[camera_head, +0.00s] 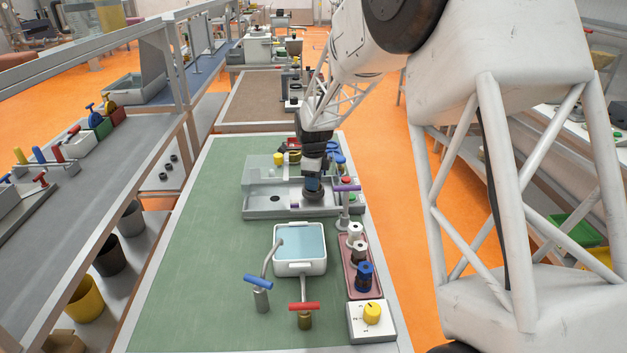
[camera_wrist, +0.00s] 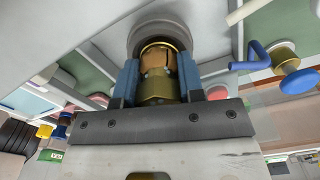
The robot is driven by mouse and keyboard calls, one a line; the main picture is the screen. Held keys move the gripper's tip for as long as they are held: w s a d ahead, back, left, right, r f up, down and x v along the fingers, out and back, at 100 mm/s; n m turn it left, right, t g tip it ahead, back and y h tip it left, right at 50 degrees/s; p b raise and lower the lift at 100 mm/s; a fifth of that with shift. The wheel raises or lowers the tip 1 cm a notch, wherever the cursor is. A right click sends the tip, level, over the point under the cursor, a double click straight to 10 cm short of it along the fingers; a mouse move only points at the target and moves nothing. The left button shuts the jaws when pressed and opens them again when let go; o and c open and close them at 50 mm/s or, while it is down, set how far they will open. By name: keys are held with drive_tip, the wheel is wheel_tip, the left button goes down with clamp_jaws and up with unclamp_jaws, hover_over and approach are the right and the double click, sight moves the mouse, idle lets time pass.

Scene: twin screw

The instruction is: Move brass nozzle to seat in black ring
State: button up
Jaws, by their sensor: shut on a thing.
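My gripper (camera_head: 313,183) is low over the grey metal fixture (camera_head: 262,203) in the head view. In the wrist view its two blue fingers (camera_wrist: 157,85) are shut on the brass nozzle (camera_wrist: 156,90), one on each side. The nozzle's far end lies against the opening of a dark grey ring (camera_wrist: 163,29), which looks to be the black ring. The ring also shows as a dark band under my gripper in the head view (camera_head: 313,197). I cannot tell whether the nozzle's tip is inside the ring or just above it. The fingers hide the nozzle in the head view.
A purple-handled post (camera_head: 347,188) stands close right of my gripper. A white basin (camera_head: 300,268) is in front, with blue-handled (camera_head: 258,281) and red-handled (camera_head: 304,307) taps. A pink tray (camera_head: 353,241) holds several bottles. The green mat (camera_head: 205,270) is clear at left.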

drive_tip(key=o, duration=1.6)
drive_tip(key=shift+o, duration=0.2)
drive_tip(key=shift+r, duration=0.1)
drive_tip(key=shift+r, duration=3.4)
drive_tip(key=shift+s+r, duration=0.1)
